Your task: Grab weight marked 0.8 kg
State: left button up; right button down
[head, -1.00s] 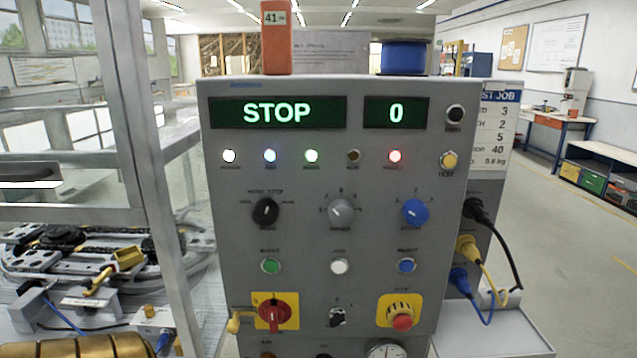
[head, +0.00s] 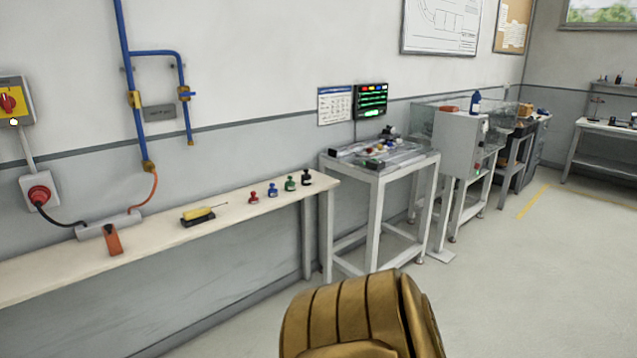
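A row of small knobbed pieces that look like weights stands on the long wall shelf: a red one (head: 253,197), a blue one (head: 272,190), a green one (head: 290,183) and a black one (head: 306,177). They stand upright and apart from each other near the shelf's right end. Their markings are too small to read, so I cannot tell which is 0.8 kg. Neither of my grippers is in view. A gold ribbed part of my own body shows at the bottom centre, well below the shelf.
The pale shelf (head: 60,265) runs along the wall and also holds a yellow-handled tool (head: 198,214) and an orange device (head: 114,240). A workbench (head: 408,165) stands right of it, then a grey machine (head: 466,143). The floor (head: 520,290) at right is clear.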

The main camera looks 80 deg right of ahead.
aim_at(289, 186)
jog(key=l+z, duration=0.25)
jog(key=l, duration=0.25)
jog(key=l+z, duration=0.3)
jog(key=l, duration=0.15)
jog(key=l+z, duration=0.25)
jog(key=l, duration=0.25)
jog(key=i+l+z, duration=0.1)
jog(key=l+z, duration=0.15)
jog(key=l, duration=0.2)
jog(key=i+l+z, duration=0.25)
jog(key=l, duration=0.2)
jog(key=i+l, duration=0.1)
jog(key=l, duration=0.25)
jog(key=i+l, duration=0.1)
jog(key=l, duration=0.3)
jog(key=i+l, duration=0.1)
jog(key=l, duration=0.25)
jog(key=i+l, duration=0.1)
jog(key=l, duration=0.3)
jog(key=i+l, duration=0.15)
jog(key=l, duration=0.2)
jog(key=k+l+z, duration=0.05)
